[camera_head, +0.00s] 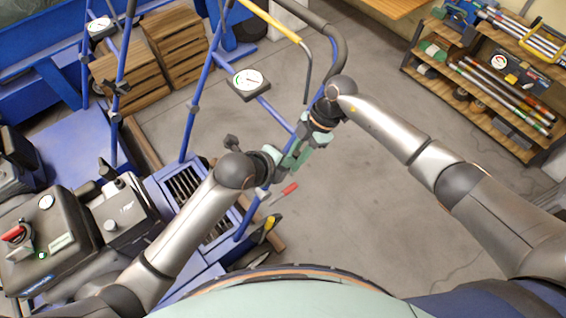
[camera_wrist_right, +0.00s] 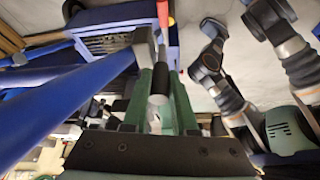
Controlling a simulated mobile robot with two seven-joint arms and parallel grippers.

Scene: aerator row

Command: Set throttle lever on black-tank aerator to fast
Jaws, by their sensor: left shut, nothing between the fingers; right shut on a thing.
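The aerator nearest me has a blue tubular handle (camera_head: 278,112) with a round white gauge (camera_head: 248,82). Its engine with a black tank (camera_head: 62,228) is at lower left. My right gripper (camera_head: 298,150) is at the blue handle tube. In the right wrist view its green fingers (camera_wrist_right: 155,100) are closed around a slim dark rod, seemingly the throttle lever (camera_wrist_right: 160,78). My left gripper (camera_head: 277,165) is close beside the right one, shut and empty; its fingertips are partly hidden. The lever's position on its scale cannot be read.
A red-tipped bar (camera_head: 288,189) sticks out below the grippers. A second gauge (camera_head: 100,26) belongs to another blue machine behind. Wooden crates (camera_head: 130,72) stand at upper left, a tool shelf (camera_head: 480,85) at upper right. The concrete floor in the middle is clear.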

